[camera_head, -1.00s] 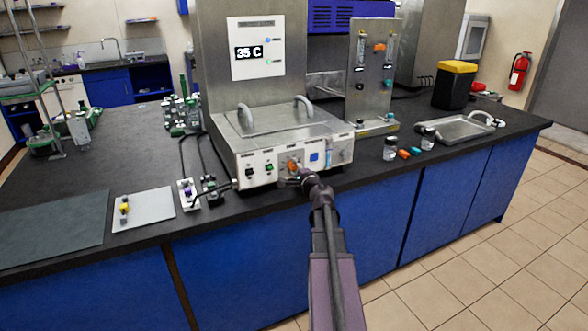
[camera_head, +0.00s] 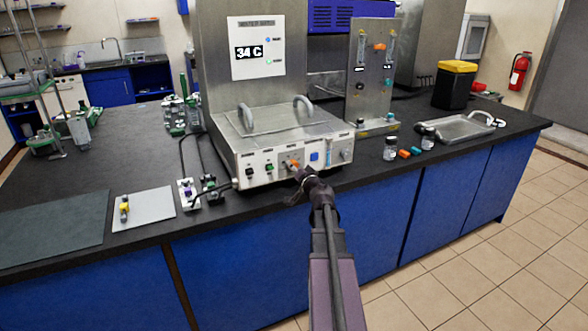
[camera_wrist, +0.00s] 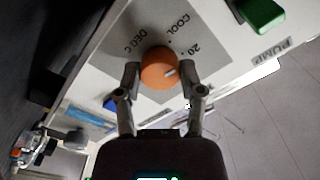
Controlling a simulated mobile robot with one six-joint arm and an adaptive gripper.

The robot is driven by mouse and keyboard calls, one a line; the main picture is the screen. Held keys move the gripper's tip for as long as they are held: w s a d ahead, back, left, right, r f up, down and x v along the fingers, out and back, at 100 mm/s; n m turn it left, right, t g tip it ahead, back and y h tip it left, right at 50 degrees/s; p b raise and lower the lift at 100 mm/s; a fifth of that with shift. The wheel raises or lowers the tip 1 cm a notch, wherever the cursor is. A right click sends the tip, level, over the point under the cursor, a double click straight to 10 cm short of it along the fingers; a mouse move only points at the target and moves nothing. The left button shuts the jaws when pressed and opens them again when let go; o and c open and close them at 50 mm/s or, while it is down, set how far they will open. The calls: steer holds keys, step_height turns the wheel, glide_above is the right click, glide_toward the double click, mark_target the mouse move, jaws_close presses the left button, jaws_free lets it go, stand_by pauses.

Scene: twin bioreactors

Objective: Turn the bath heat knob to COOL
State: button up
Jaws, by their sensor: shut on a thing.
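The orange bath heat knob (camera_wrist: 157,66) sits between my gripper's fingertips (camera_wrist: 160,72) in the wrist view, one finger on each side. My gripper is shut on it. Its pale pointer mark lies on the right part of the knob face. COOL, 20 and DEG C are printed on the grey dial plate (camera_wrist: 205,42) around it. In the head view my gripper (camera_head: 299,172) is at the bath's front panel and partly covers the knob (camera_head: 294,163). The display (camera_head: 249,52) above the bath reads 34 C.
A green switch (camera_wrist: 262,14) marked PUMP is near the knob. The panel also has a blue button (camera_head: 314,156) and another knob (camera_head: 346,154). The steel bath lid (camera_head: 278,121) has two handles. Small bottles (camera_head: 390,149) and a tray (camera_head: 460,129) are to the right.

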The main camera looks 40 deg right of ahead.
steer(key=n, duration=0.6)
stand_by(0.7)
steer(key=o, duration=1.2)
steer(key=shift+c, duration=0.2)
steer(key=v, duration=1.2)
steer(key=shift+d+f, duration=0.1)
